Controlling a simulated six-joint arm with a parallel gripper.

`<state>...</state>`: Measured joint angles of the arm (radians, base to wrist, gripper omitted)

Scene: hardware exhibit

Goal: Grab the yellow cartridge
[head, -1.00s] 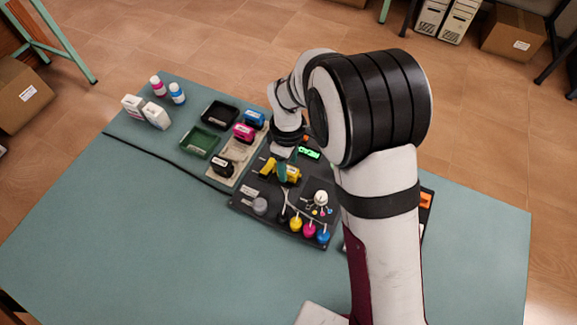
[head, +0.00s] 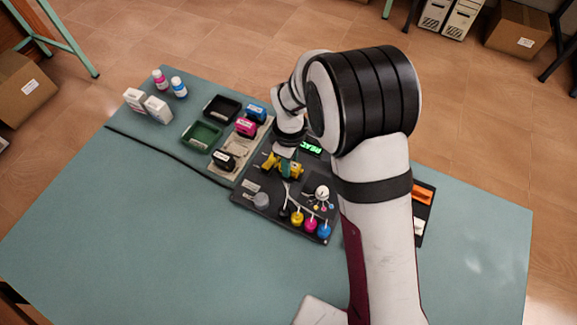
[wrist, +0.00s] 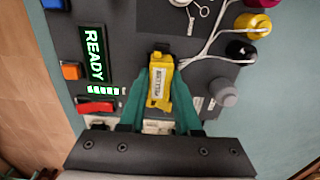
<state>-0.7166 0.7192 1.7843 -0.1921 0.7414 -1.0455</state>
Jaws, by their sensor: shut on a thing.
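The yellow cartridge (wrist: 160,90) sits between the two teal fingers of my gripper (wrist: 160,98) in the wrist view, its label facing the camera. The fingers are shut on its sides. In the head view the cartridge (head: 292,169) shows over the dark panel, partly hidden by my gripper (head: 284,163). I cannot tell whether it touches the panel.
A green READY display (wrist: 94,55) and a red switch (wrist: 96,107) lie beside the cartridge. Yellow (head: 297,218), magenta and blue ink pots with tubes stand in front. Magenta (head: 246,127), blue and black cartridges stand to the left near a green tray (head: 201,136).

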